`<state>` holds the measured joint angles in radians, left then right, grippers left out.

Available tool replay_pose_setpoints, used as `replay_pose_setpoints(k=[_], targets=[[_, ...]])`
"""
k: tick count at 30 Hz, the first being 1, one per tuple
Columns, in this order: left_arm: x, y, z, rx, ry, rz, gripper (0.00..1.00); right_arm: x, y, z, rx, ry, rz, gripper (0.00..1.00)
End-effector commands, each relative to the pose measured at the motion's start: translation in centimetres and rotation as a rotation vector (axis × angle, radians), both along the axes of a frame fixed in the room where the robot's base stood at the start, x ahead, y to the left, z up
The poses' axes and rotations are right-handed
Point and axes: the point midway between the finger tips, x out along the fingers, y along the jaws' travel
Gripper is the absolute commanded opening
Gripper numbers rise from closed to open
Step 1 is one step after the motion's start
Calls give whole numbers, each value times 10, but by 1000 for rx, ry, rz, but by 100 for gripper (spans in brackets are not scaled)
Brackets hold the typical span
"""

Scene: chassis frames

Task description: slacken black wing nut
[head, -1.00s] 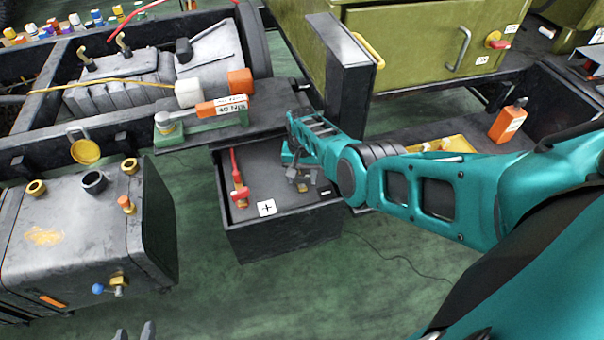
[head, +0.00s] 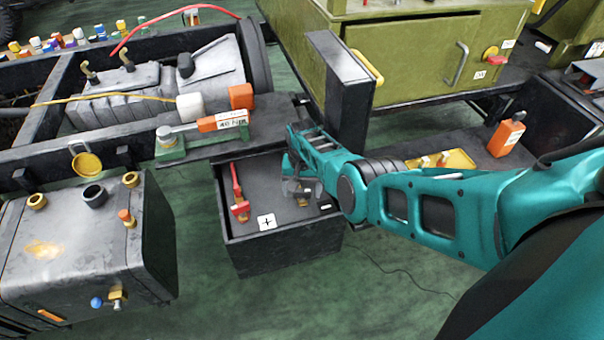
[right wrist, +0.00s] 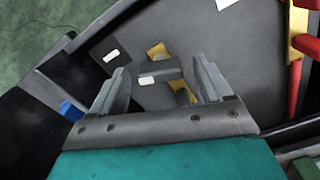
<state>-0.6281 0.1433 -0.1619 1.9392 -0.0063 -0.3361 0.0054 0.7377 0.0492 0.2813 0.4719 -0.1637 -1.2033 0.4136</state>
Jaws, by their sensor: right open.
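The black battery box (head: 284,248) stands below the frame, with a red clamp and cable (head: 240,207) on its left side. My right gripper (head: 298,190) is over the right side of its top. In the right wrist view the two grey fingers (right wrist: 163,84) are apart. Between them is a dark piece with a white mark (right wrist: 160,72), seemingly the black wing nut, with brass parts (right wrist: 157,51) beside it. The fingers do not visibly grip it. In the head view the gripper mostly hides this piece. My left gripper is not in view.
A black upright panel (head: 347,100) stands close behind my right arm. A grey tank (head: 85,240) is at left. Green floor is free in front.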

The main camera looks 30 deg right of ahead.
Motion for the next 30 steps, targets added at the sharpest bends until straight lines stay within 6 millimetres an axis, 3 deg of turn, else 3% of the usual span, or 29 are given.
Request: replay_pose_setpoints(k=[4,8,24,30], targets=[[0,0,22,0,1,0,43,0,0,29,0,-2,1,79],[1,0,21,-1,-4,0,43,1,0,38,-1,-4,1,79],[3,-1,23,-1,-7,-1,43,0,1,113,1,-2,1,79],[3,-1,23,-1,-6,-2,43,0,1,123,1,0,1,79]])
